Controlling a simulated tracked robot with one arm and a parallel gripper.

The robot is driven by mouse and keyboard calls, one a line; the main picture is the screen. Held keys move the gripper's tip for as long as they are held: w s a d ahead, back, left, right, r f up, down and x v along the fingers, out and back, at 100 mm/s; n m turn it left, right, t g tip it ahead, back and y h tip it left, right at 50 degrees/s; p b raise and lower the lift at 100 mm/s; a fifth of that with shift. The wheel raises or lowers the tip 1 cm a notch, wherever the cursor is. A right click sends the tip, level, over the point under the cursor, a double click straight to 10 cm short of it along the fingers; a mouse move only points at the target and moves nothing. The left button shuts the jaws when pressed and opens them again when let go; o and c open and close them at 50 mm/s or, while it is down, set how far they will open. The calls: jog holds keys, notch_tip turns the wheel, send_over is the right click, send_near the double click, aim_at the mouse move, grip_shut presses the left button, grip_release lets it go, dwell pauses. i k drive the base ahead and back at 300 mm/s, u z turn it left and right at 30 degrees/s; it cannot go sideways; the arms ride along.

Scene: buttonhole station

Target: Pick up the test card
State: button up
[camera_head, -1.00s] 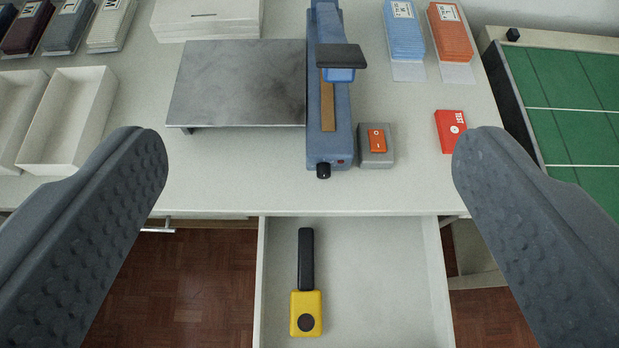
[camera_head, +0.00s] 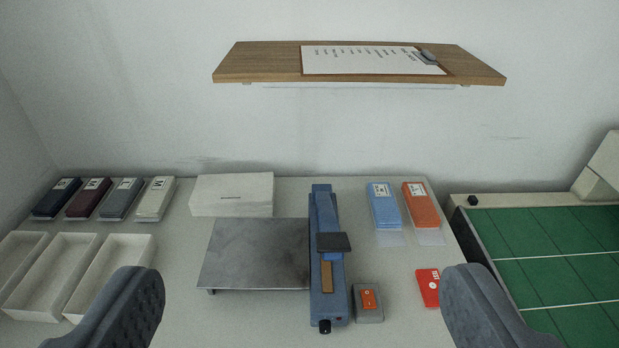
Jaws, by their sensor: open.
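The test card is probably the small red card (camera_head: 428,288) with white lettering, lying flat on the table at the right, beside the inner edge of my right finger in the picture. My gripper (camera_head: 303,305) is open and empty, with its two fingers wide apart at the bottom of the view. The card looks apart from the finger. How far the fingers are above the table I cannot tell.
A blue sealer-like machine (camera_head: 325,240) with a metal plate (camera_head: 255,255) stands mid-table, a grey switch box (camera_head: 370,318) beside it. Card stacks, blue (camera_head: 384,208) and orange (camera_head: 420,206), lie behind. White trays (camera_head: 110,275) stand left, a green-topped unit (camera_head: 545,250) right. A shelf (camera_head: 265,65) hangs above.

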aim_at(428, 280)
jog(key=z, duration=0.2)
jog(key=k, duration=0.95)
jog(key=z, duration=0.45)
jog(key=i, duration=1)
jog(key=u, duration=0.05)
